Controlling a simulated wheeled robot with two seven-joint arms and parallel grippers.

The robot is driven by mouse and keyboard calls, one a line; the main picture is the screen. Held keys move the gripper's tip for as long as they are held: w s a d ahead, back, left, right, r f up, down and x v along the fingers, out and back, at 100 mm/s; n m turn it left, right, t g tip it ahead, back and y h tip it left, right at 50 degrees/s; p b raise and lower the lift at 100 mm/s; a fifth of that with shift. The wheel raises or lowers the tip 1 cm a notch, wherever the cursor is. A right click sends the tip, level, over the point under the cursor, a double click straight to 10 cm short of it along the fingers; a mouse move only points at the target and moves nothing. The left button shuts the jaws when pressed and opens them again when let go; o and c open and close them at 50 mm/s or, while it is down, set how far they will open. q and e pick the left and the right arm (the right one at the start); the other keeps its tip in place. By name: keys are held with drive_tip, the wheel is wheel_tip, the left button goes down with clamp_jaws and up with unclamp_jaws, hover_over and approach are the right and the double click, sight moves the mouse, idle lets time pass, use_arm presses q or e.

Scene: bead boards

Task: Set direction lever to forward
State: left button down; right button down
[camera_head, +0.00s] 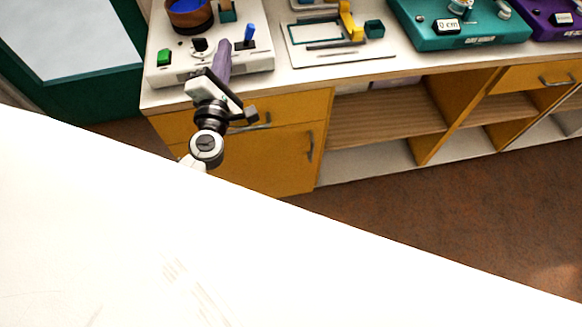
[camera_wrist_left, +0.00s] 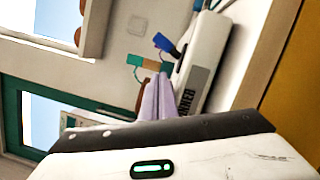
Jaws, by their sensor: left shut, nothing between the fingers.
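A white board (camera_head: 262,62) stands on the counter at the upper left. On it a blue-handled lever (camera_head: 250,33) sticks up from a dark base near the right side; which setting it is in I cannot tell. The blue handle also shows in the left wrist view (camera_wrist_left: 164,43), beyond the fingertips and close to them. My left gripper (camera_head: 224,44) has purple fingers, shut and empty, over the board just left of the lever. The fingers also show in the left wrist view (camera_wrist_left: 160,82). My right gripper is not in view.
The board also bears a green button (camera_head: 163,57), a small black knob (camera_head: 199,45) and a wooden bowl (camera_head: 190,14) with blue inside. To the right are a board with a yellow part (camera_head: 350,22), a teal board (camera_head: 470,38) and a purple board (camera_head: 553,30).

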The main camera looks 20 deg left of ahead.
use_arm(q)
drive_tip(key=r+b+v, duration=0.1)
drive_tip(key=v, duration=0.8)
drive_tip(key=s+d+f+m+g+h+b, duration=0.1)
drive_tip(key=s+d+f+m+h, duration=0.2)
drive_tip(key=d+f+m+h, duration=0.75)
drive_tip(key=s+d+f+m+g+b, duration=0.1)
drive_tip(key=s+d+f+m+g, duration=0.4)
drive_tip(key=m, duration=0.8)
drive_tip(key=shift+s+d+f, duration=0.2)
drive_tip(key=shift+s+f, duration=1.25)
drive_tip(key=shift+f, duration=0.9)
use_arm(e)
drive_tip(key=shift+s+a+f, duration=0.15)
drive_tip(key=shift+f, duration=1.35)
use_arm(q)
drive_tip(key=shift+m+y, duration=0.25)
